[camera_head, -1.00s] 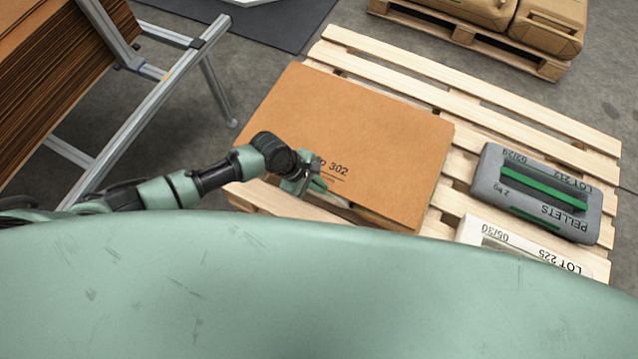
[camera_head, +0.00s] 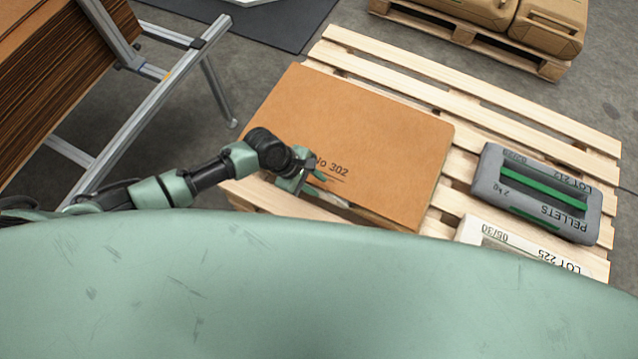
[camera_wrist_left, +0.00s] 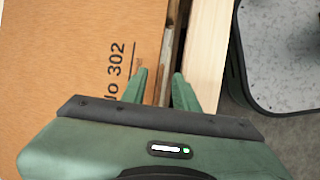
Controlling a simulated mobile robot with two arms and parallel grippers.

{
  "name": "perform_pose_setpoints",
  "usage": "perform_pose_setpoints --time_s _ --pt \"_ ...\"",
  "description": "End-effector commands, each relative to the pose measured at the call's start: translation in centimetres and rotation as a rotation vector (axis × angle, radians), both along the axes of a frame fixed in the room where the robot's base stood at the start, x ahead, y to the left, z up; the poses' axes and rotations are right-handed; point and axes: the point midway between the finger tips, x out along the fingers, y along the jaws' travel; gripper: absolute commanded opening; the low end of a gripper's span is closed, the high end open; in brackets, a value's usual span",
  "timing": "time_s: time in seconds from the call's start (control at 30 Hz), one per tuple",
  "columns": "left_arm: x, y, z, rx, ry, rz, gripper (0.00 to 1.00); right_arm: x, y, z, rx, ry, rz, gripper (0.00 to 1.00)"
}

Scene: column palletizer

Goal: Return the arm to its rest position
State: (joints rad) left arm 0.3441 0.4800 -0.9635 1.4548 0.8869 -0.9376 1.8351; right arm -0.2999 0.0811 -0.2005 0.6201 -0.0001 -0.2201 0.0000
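My left arm comes in from the left in the head view. My left gripper (camera_head: 312,183) is over the near edge of a brown cardboard sheet (camera_head: 350,130) printed "No 302". The cardboard (camera_wrist_left: 60,60) fills the left of that view. Whether the fingers touch anything is unclear. My right gripper is not in view.
The sheet lies on a wooden pallet (camera_head: 465,100). A grey pellet bag (camera_head: 490,180) and a white bag (camera_head: 470,232) lie at its right. A metal-framed rack (camera_head: 135,110) with stacked cardboard (camera_head: 40,85) stands at left. Tan bags (camera_head: 552,25) lie on another pallet behind.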

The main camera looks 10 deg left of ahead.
Motion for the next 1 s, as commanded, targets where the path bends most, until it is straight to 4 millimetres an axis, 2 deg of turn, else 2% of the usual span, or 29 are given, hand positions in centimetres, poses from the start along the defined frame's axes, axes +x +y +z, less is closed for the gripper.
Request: perform_pose_setpoints --time_s 0.1,0.3,0.57,0.67,0.77,0.9,1.0 --pt "-0.2 1.0 2.2 0.0 0.0 -0.001 0.3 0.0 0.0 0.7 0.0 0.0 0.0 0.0" --pt "-0.5 2.1 4.4 -0.001 0.0 0.0 0.3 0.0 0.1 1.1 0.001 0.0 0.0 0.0" --pt "-0.6 2.4 4.8 0.0 0.001 0.0 0.3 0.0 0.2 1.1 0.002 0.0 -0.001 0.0" --pt "-1.0 1.8 5.0 -0.003 -0.014 -0.032 0.3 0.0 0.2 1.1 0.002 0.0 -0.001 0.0" --pt "-2.6 0.1 5.8 -0.007 -0.083 -0.161 0.3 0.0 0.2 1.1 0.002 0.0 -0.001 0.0" --pt "-5.5 -2.2 8.6 0.024 -0.296 -0.466 0.3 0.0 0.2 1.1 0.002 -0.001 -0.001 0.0" --pt "-7.0 -1.4 10.8 0.114 -0.458 -0.675 0.3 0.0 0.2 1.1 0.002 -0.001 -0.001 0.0"
